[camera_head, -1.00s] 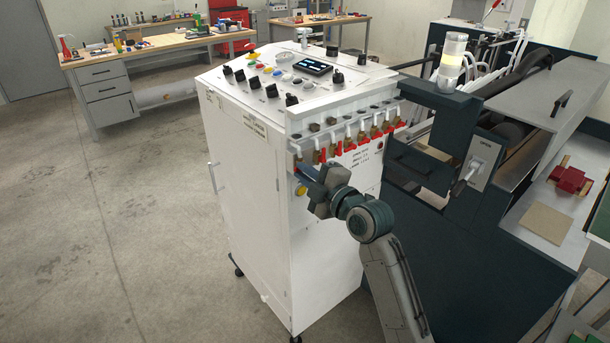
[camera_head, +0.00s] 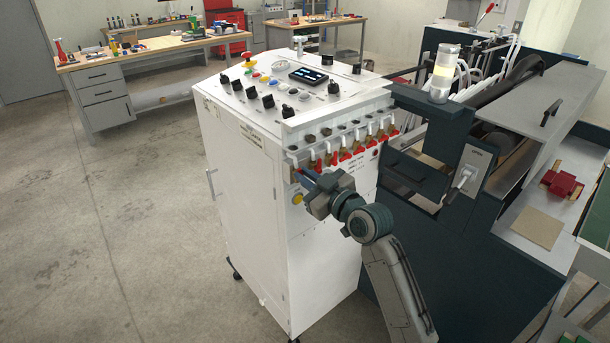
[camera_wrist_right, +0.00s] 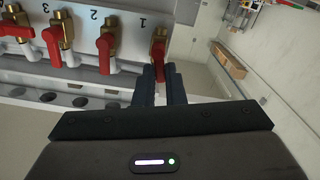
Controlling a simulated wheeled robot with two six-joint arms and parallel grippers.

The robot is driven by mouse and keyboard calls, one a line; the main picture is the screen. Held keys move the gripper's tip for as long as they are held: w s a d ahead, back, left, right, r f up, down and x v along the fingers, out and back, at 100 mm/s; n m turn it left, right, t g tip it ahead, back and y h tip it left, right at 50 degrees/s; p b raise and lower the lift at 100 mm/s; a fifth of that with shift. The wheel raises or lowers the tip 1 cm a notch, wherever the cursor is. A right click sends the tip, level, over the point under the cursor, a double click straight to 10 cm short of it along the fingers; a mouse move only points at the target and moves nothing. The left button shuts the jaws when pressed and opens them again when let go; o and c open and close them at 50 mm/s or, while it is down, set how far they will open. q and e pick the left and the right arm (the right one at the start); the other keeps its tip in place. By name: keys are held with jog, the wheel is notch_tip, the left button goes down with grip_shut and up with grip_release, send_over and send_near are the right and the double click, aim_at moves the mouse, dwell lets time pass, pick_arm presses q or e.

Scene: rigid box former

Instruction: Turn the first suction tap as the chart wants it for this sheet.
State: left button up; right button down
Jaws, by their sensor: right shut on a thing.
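The row of suction taps, brass with red handles, runs along the upper front of the white cabinet (camera_head: 240,190). The first tap (camera_wrist_right: 159,42), below an upside-down "1" in the right wrist view, is at the row's left end in the head view. My right gripper (camera_wrist_right: 160,85) is shut on its red handle, and the fingers partly hide it. In the head view my right gripper (camera_head: 303,174) reaches that end from below. The second tap (camera_wrist_right: 106,45) and third tap (camera_wrist_right: 60,35) stand beside it, free of the gripper. My left gripper is not in view. No readable chart shows.
The cabinet top carries black knobs, coloured buttons and a small screen (camera_head: 308,75). A workbench (camera_head: 150,55) is at the back left. The floor left of the cabinet is clear.

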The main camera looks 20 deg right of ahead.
jog(key=shift+w+d+m+p, duration=0.15)
jog(key=shift+m+p, duration=0.15)
jog(key=shift+m, duration=0.45)
jog(key=shift+s+d+m+p, duration=0.1)
jog(key=shift+m+p, duration=0.15)
jog(key=shift+m, duration=0.5)
jog(key=c, duration=1.5)
grip_release()
jog(key=shift+d, duration=0.1)
jog(key=b+v, duration=0.3)
jog(key=v, duration=0.7)
jog(key=shift+s, duration=0.35)
jog(key=shift+d, duration=0.1)
